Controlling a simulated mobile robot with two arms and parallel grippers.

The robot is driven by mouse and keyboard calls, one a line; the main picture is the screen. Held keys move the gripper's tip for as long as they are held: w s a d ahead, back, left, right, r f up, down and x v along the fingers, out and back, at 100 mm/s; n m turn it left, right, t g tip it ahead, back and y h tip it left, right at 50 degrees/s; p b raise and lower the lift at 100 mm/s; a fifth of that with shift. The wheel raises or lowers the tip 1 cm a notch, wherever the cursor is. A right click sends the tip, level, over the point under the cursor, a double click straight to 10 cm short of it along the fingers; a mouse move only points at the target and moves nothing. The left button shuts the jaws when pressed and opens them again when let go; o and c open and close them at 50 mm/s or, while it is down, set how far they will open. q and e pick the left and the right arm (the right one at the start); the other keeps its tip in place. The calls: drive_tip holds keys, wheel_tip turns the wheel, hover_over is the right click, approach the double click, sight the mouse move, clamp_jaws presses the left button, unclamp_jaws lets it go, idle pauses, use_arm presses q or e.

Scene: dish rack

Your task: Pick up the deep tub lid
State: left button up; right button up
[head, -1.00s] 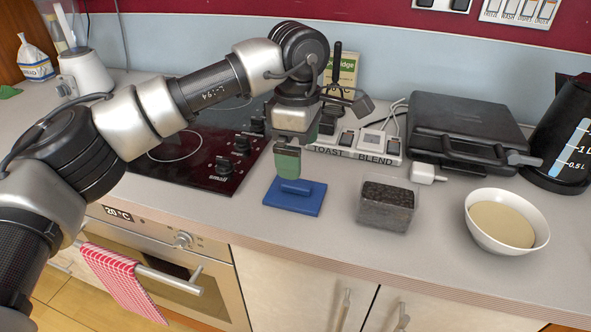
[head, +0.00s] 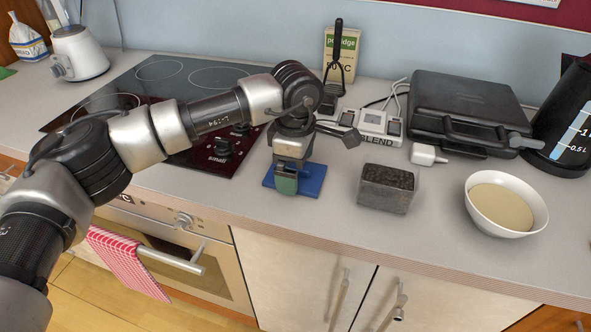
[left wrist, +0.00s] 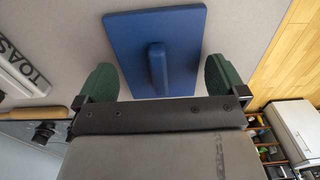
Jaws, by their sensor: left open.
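My left gripper (head: 285,188) is over the lid, pointing down. In the left wrist view the left gripper (left wrist: 160,80) is open, with a gap on each side of the handle. In the head view the gripper hides the handle. My right gripper is out of view.
A white bowl (head: 506,204) is further right. A black grill (head: 468,112), a white plug (head: 424,154) and a switch panel (head: 378,124) lie behind. The counter's front edge is close to the lid.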

use_arm(q)
drive_tip(key=shift+f, duration=0.45)
drive_tip(key=c, duration=0.6)
drive_tip(key=shift+r, duration=0.15)
drive_tip(key=shift+c, duration=0.2)
